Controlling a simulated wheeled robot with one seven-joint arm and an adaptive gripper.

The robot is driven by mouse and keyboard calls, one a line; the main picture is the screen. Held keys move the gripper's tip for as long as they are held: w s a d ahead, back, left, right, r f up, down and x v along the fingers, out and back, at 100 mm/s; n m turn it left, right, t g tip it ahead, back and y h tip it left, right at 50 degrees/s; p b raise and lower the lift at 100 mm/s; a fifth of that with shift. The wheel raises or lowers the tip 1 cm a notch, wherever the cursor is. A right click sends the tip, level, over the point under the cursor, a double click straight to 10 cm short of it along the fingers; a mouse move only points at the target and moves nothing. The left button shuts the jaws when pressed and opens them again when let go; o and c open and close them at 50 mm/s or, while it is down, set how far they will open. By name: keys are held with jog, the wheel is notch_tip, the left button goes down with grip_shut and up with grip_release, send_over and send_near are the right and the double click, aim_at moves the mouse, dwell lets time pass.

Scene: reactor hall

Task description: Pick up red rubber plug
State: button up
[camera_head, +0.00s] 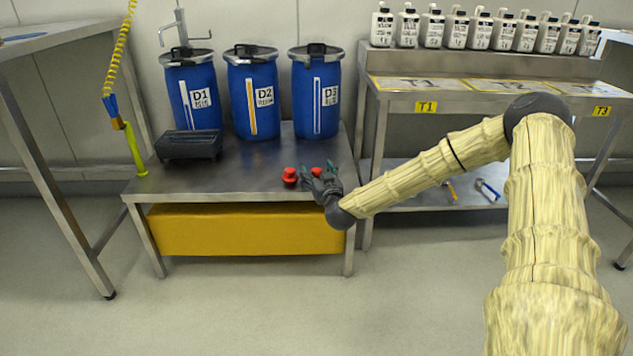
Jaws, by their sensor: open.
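One red rubber plug (289,176) stands on the steel table (235,183) near its front right. A second red object (316,171), which looks like another plug, sits just right of it and is partly hidden behind my gripper. My gripper (312,177) is open, low over the front right of the table, right beside the red plugs. Its fingers point left and toward the back. I cannot tell whether a finger touches either plug.
Blue drums D1 (191,95), D2 (252,100) and D3 (315,100) stand along the table's back. A black tray (188,145) lies at left. A yellow-green nozzle (136,150) stands at the left edge. A bench (468,105) with several bottles is at right.

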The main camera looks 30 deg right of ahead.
aim_at(317, 170)
jog(key=shift+w, duration=0.15)
jog(key=c, duration=1.1)
jog(key=shift+o, duration=0.2)
jog(key=shift+r, duration=0.1)
jog(key=shift+r+p, duration=0.45)
notch_tip(317, 170, up, 3)
jog(key=shift+r+p, duration=0.1)
jog(key=shift+p, duration=1.1)
jog(key=s+a+p, duration=0.5)
jog(key=s+a, duration=0.5)
jog(key=a, duration=0.2)
jog(key=shift+s+r, duration=0.25)
jog(key=shift+r, duration=0.15)
jog(key=shift+a, duration=0.15)
